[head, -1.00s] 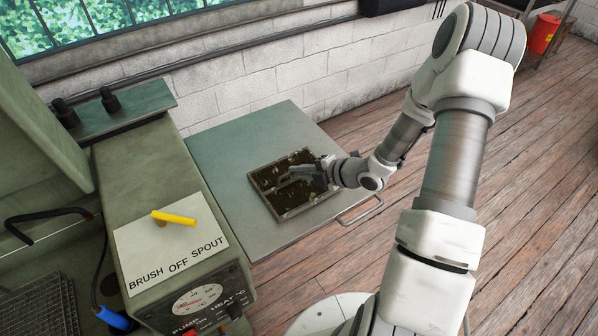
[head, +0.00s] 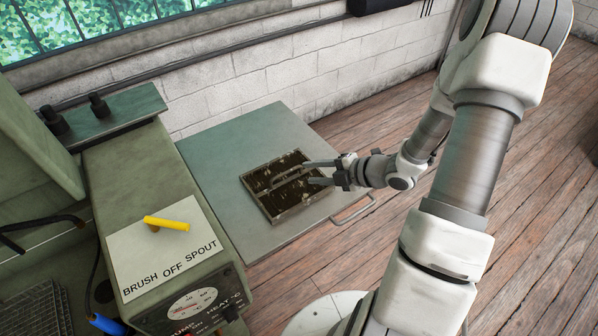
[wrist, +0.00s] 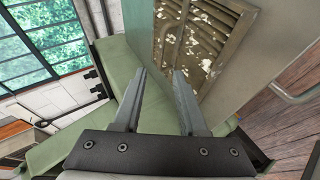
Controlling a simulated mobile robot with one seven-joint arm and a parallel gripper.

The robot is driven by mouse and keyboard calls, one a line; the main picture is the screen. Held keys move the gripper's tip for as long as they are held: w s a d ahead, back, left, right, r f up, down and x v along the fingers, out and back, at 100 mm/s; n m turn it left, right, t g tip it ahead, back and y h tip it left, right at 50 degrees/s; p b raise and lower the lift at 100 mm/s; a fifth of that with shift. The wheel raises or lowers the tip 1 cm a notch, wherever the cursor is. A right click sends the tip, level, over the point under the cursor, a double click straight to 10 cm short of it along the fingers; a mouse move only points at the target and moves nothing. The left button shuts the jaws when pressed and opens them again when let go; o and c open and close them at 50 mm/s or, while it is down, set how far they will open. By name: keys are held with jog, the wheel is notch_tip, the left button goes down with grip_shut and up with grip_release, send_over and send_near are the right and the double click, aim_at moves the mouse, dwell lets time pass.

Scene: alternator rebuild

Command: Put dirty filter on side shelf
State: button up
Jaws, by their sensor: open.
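The dirty filter (head: 290,187) is a dark, framed square panel with pale flecks and a bar handle across its middle. It lies flat on the grey-green side shelf (head: 213,160). My gripper (head: 312,173) is open at the filter's right side, its two fingers apart with nothing between them. In the wrist view the filter (wrist: 195,35) lies beyond the open fingers (wrist: 160,75), with its slats and pale debris visible. The shelf (wrist: 238,85) shows around it there.
A green machine with a sign reading "BRUSH OFF SPOUT" (head: 165,255) and a yellow lever (head: 166,223) stands left of the shelf. A metal handle (head: 354,210) projects from the shelf's front edge. A white block wall (head: 260,85) runs behind. Wooden floor lies open at right.

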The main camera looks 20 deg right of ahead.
jog(key=v, duration=0.3)
jog(key=shift+s+d+r, duration=0.15)
jog(key=shift+s+d, duration=0.1)
